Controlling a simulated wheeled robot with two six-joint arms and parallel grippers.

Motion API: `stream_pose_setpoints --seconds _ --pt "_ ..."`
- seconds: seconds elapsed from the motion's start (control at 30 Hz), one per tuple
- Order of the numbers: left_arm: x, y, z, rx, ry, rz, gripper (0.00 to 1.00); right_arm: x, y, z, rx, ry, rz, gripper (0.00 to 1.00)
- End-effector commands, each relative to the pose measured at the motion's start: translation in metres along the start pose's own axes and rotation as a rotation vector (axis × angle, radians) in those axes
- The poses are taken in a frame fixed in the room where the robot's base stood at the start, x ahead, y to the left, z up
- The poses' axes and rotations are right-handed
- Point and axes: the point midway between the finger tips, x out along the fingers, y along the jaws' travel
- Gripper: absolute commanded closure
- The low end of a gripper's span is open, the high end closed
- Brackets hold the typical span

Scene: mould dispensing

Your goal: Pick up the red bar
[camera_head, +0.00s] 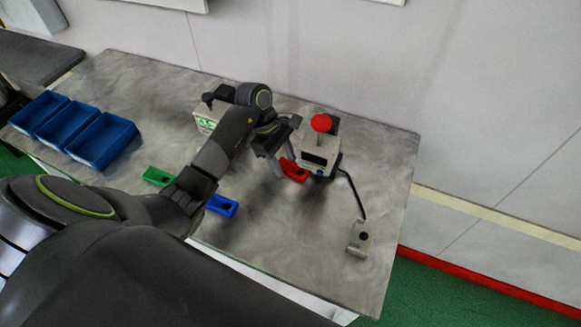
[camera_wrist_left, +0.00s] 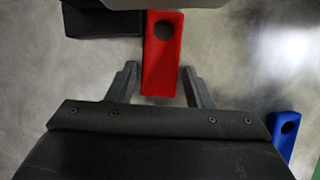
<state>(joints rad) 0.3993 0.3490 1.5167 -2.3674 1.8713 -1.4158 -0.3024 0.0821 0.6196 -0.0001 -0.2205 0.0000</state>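The red bar (camera_head: 294,171) lies on the table against the front of the dispenser with the red button. In the left wrist view the red bar (camera_wrist_left: 161,65) has a dark round hole near its far end. My left gripper (camera_head: 281,164) points down at the bar's near end. In the left wrist view the left gripper (camera_wrist_left: 158,72) is open, with a finger on each side of the bar's near end and small gaps showing. I cannot tell how far above the table the fingertips are. My right gripper is not in view.
A blue bar (camera_head: 221,205) and a green bar (camera_head: 158,176) lie left of the gripper on the table (camera_head: 335,270). The dispenser (camera_head: 318,152) stands close behind the red bar, with a cable to a small metal bracket (camera_head: 359,238). Blue trays (camera_head: 103,147) stand at the left.

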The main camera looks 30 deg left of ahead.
Motion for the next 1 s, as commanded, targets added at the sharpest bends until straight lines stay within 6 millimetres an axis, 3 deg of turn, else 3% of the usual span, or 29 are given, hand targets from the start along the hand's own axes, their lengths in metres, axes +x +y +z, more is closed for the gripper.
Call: stream_pose_setpoints --seconds 0.03,0.23,0.57,0.87,1.0 --pt "0.000 0.000 0.000 0.000 0.000 0.000 0.60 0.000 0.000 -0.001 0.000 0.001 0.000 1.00" --pt "-0.001 0.000 0.000 0.000 0.000 0.001 0.87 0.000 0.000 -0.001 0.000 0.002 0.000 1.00" --pt "-0.004 0.001 0.002 0.001 0.000 0.002 0.87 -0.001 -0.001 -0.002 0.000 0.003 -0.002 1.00" --pt "-0.039 0.000 0.016 0.003 0.001 0.004 0.87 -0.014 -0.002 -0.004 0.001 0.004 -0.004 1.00" --pt "-0.033 -0.028 0.017 0.000 0.001 -0.001 0.87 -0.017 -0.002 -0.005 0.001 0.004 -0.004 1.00"
